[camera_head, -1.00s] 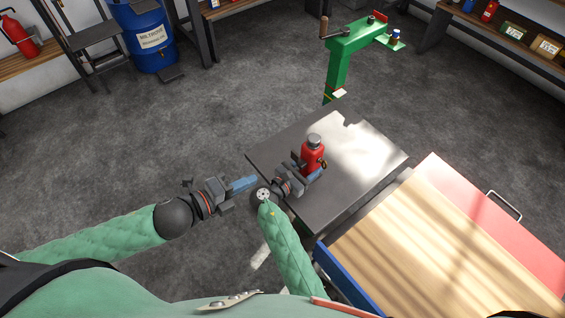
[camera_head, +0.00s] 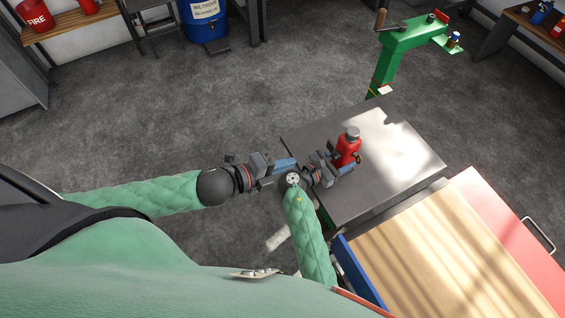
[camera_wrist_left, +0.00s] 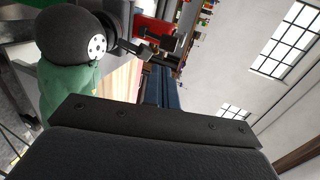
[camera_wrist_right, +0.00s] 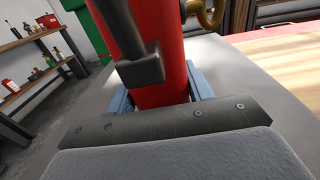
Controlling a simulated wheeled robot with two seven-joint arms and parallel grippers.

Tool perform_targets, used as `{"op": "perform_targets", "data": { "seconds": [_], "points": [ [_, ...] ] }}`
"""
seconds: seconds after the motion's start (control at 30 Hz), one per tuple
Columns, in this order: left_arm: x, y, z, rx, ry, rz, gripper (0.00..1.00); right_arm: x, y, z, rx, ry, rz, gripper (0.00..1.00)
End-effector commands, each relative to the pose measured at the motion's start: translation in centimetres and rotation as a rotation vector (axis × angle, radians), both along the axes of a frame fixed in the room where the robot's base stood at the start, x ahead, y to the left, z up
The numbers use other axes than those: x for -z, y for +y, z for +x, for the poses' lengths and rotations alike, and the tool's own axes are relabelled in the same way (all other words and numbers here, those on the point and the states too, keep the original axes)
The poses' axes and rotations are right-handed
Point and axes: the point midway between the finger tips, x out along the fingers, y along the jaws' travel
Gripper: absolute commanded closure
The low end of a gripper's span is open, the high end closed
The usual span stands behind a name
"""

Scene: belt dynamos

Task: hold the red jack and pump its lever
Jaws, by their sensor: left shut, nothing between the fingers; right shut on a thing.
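The red jack (camera_head: 347,149) stands upright on the grey metal table, near its left side, with a grey cap on top. My right gripper (camera_head: 345,167) is shut around its lower body. In the right wrist view the red body (camera_wrist_right: 157,60) fills the middle between my blue fingers, with a dark lever socket in front of it and a brass hook at upper right. My left gripper (camera_head: 294,163) is shut and empty, just left of my right wrist and apart from the jack. The jack's red body also shows in the left wrist view (camera_wrist_left: 153,30), partly hidden by my right arm.
The grey table (camera_head: 405,150) has free room right of the jack. A green stand (camera_head: 400,45) with a crank rises behind it. A wooden-topped red cabinet (camera_head: 440,260) with an open blue drawer (camera_head: 358,275) is at front right.

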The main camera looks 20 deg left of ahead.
Motion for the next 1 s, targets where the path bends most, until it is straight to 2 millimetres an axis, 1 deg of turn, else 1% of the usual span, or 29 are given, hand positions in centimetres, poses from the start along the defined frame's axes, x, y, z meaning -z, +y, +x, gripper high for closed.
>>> {"op": "perform_targets", "data": {
  "seconds": [0.03,0.37,0.6,0.8,1.0],
  "points": [
    [0.1,-0.4,0.5,-0.001,-0.002,-0.001,1.0,0.2,0.0,-0.1,0.0,0.003,0.0,1.0],
    [1.4,-3.1,3.5,-0.001,-0.003,-0.001,1.0,0.2,0.0,-0.1,0.0,0.003,0.0,1.0],
    [2.2,-5.3,6.0,-0.001,-0.002,0.0,1.0,0.2,0.0,-0.1,0.0,0.003,0.0,1.0],
    [2.2,-6.7,7.5,-0.001,-0.002,0.001,1.0,0.2,0.0,-0.1,0.0,0.003,0.0,1.0],
    [2.2,-7.3,8.1,-0.001,0.0,0.0,1.0,0.2,0.0,0.0,0.0,0.003,0.0,1.0]
  ]
}}
